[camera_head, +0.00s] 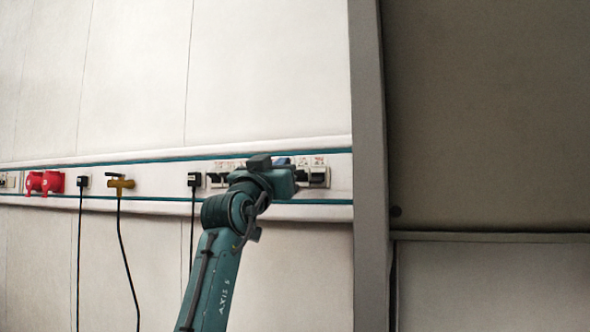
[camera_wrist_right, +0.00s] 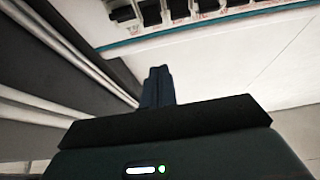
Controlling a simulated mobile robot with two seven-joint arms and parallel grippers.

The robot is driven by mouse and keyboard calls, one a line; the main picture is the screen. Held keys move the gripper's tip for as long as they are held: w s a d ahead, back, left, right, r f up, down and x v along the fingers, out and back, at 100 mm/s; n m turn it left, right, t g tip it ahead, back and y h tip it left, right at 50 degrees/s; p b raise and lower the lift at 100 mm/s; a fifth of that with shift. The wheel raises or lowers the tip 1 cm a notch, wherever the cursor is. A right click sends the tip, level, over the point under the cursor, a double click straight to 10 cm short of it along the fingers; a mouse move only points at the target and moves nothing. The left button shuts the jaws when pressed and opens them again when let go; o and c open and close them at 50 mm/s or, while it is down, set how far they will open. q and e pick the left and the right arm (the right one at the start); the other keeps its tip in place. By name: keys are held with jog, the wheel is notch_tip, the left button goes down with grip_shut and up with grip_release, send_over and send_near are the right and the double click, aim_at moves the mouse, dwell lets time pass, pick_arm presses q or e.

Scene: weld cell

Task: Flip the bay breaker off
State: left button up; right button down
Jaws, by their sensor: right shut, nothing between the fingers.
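A row of breakers sits in the wall rail, with one end showing in the head view (camera_head: 318,177) just left of the grey post. Its middle is hidden behind my right wrist. In the right wrist view, several dark breaker switches (camera_wrist_right: 150,12) line the top edge, partly cut off. Labels beside them are too small to read, so I cannot tell which is the bay breaker. My right gripper (camera_wrist_right: 158,72) is shut and empty, its fingertips apart from the switches in that view. In the head view its fingers are hidden by the wrist. My left gripper is not in view.
Red sockets (camera_head: 45,182), a black plug (camera_head: 84,181), a yellow plug (camera_head: 120,184) and another black plug (camera_head: 193,180) sit along the rail to the left, with cables hanging down. A grey post (camera_head: 369,180) stands close on the right. The wall above is clear.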

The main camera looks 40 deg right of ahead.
jog(key=shift+d, duration=0.1)
notch_tip(320, 180, up, 4)
jog(key=r+p, duration=0.1)
jog(key=p, duration=0.3)
send_over(300, 174)
jog(key=shift+s+a+f, duration=0.1)
jog(key=shift+a+f, duration=0.15)
jog(key=shift+a, duration=0.2)
jog(key=f, duration=0.1)
jog(key=a+f, duration=0.1)
jog(key=f, duration=0.1)
jog(key=shift+s+a+f, duration=0.1)
jog(key=shift+s+f, duration=0.1)
jog(key=shift+f, duration=0.1)
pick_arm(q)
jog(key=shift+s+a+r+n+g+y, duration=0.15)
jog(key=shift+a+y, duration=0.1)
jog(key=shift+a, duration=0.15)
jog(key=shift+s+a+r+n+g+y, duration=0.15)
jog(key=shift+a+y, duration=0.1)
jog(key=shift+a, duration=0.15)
pick_arm(e)
jog(key=shift+s+f, duration=0.1)
jog(key=shift+f, duration=0.15)
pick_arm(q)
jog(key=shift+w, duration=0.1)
